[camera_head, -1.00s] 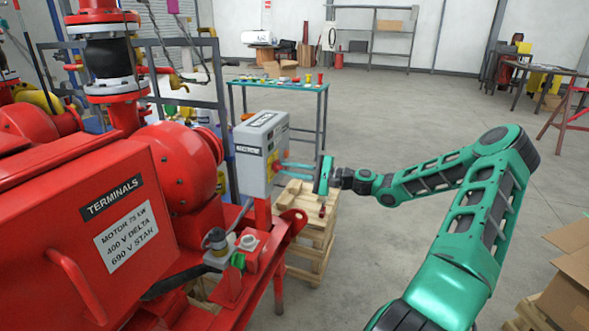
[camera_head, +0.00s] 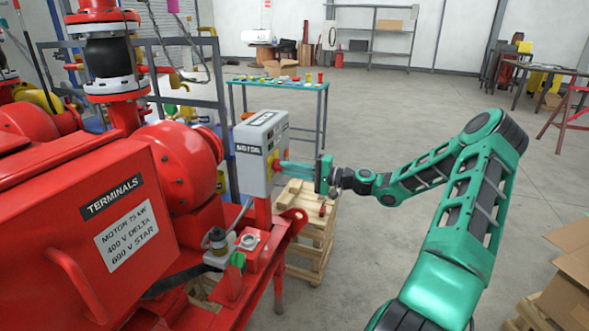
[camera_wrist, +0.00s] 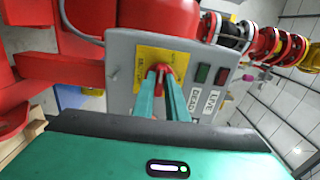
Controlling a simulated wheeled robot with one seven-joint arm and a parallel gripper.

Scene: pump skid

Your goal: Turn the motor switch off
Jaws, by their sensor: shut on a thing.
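The grey motor switch box (camera_head: 254,172) stands on a red post beside the pump skid. Its front, seen in the wrist view (camera_wrist: 124,99), carries a yellow plate (camera_wrist: 152,62) with a red switch handle (camera_wrist: 163,74). My gripper (camera_head: 281,165) reaches the box front from the right. In the wrist view my gripper (camera_wrist: 162,82) has its two teal fingers close together, shut on the red handle. The fingertips partly hide the handle, so its exact angle is hard to tell.
The red terminal box (camera_head: 95,235) fills the left foreground. Open floor lies to the right.

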